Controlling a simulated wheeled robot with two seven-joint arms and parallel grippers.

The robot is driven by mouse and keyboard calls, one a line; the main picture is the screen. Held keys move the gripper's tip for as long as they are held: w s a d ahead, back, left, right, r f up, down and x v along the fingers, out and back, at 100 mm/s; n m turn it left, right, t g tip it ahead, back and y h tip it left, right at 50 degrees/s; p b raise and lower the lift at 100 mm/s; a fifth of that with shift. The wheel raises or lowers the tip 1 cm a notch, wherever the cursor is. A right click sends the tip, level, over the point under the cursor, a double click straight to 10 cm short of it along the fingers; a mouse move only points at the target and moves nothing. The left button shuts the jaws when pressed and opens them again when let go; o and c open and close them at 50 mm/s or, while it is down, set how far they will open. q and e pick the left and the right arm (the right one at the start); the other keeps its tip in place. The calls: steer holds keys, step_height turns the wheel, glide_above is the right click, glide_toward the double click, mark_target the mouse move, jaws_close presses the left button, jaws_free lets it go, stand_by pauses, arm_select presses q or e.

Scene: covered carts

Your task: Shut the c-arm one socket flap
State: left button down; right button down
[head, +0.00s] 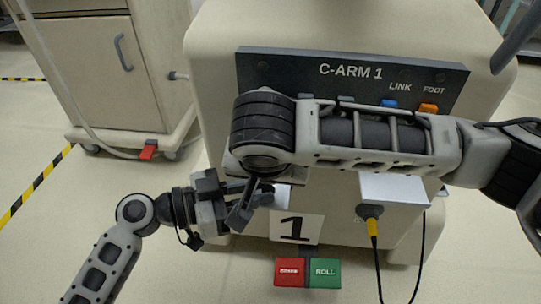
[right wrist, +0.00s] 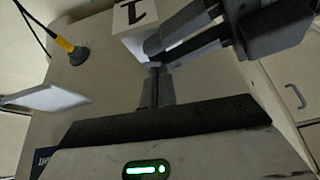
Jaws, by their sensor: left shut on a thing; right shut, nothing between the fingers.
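The C-arm 1 cart (head: 225,60) stands in front of me. A white flap (head: 395,188) sticks out on its right side, above a socket (head: 370,211) with a yellow plug (head: 373,228) in it. These also show in the right wrist view: the flap (right wrist: 48,97) and the plug (right wrist: 65,45). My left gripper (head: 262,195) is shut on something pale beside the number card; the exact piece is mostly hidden. In the right wrist view it comes from the upper right (right wrist: 158,52). My right gripper (right wrist: 154,85) is shut and empty, its fingertips close to the left one's.
A dark panel (head: 350,67) carries the C-ARM 1 label. A number 1 card (head: 297,228) and red and green pedals (head: 307,272) are low on the cart. Cables hang from the plug side. Another cart (head: 90,70) stands at left. Floor is free at lower left.

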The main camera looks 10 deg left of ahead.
arm_select(q)
steer(key=shift+a+f, duration=0.1)
arm_select(e)
steer(key=shift+s+f, duration=0.1)
steer(key=shift+f, duration=0.15)
steer(key=shift+s+f, duration=0.4)
steer(key=shift+f, duration=0.2)
steer(key=shift+s+f, duration=0.1)
steer(key=shift+f, duration=0.05)
arm_select(q)
steer(key=shift+r, duration=0.2)
steer(key=c, duration=1.3)
jaws_free()
steer(key=shift+w, duration=0.1)
steer(key=shift+o, duration=0.2)
